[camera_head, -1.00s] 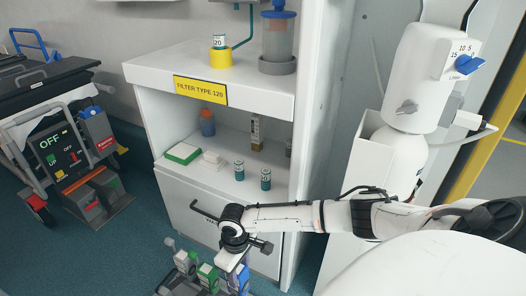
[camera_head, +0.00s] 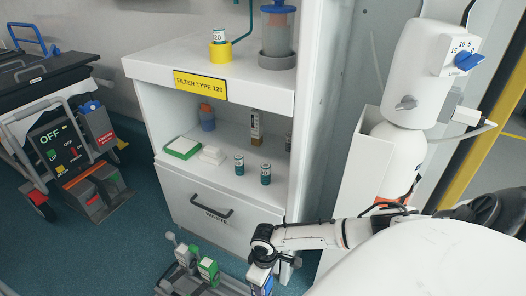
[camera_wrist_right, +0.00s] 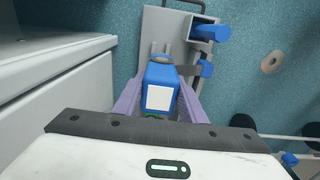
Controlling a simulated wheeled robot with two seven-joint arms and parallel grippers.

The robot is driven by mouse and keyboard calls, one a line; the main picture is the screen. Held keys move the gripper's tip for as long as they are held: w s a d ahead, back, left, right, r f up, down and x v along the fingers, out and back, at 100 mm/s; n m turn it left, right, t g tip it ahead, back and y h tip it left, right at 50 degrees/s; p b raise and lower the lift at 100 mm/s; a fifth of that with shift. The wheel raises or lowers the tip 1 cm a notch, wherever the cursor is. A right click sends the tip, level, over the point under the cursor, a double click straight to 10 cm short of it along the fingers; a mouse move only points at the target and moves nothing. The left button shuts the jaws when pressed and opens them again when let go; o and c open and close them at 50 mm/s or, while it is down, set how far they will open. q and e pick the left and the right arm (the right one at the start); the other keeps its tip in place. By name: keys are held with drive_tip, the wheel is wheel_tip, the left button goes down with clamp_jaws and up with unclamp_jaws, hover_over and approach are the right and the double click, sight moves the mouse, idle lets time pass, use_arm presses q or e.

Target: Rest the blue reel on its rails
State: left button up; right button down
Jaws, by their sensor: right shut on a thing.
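The blue reel (camera_wrist_right: 159,73), with a white label on its face, is between the purple fingers of my right gripper (camera_wrist_right: 160,92) in the right wrist view. The gripper is shut on it. In the head view my right gripper (camera_head: 262,272) is low at the bottom edge, with the blue reel (camera_head: 266,287) partly showing under it. It is at the right end of a grey rack (camera_head: 228,285), whose rails I cannot make out. Whether the reel touches the rack is hidden. My left gripper is not in view.
A green-marked unit (camera_head: 208,269) sits on the rack left of my gripper. In the wrist view a blue cylinder (camera_wrist_right: 212,32) lies beyond the reel. The white cabinet (camera_head: 215,214) with its drawer handle stands close behind. A wheeled cart (camera_head: 70,150) is far left.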

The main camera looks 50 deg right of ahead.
drive_tip(key=shift+w+f+b, duration=0.1)
drive_tip(key=shift+f+b, duration=1.5)
drive_tip(key=shift+f, duration=0.8)
drive_tip(key=shift+f+b, duration=0.7)
drive_tip(key=shift+f, duration=0.25)
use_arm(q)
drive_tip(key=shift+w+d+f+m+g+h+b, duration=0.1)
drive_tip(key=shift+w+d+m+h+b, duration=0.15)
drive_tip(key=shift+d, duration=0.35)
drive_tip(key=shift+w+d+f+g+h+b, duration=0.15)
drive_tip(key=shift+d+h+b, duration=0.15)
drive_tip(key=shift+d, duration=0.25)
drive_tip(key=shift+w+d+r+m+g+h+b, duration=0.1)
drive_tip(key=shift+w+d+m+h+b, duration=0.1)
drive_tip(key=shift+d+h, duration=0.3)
use_arm(e)
drive_tip(key=shift+f, duration=1.1)
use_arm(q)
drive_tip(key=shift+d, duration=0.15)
use_arm(e)
drive_tip(key=c, duration=1.2)
unclamp_jaws()
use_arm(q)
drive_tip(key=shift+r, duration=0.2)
use_arm(e)
drive_tip(key=shift+o, duration=0.8)
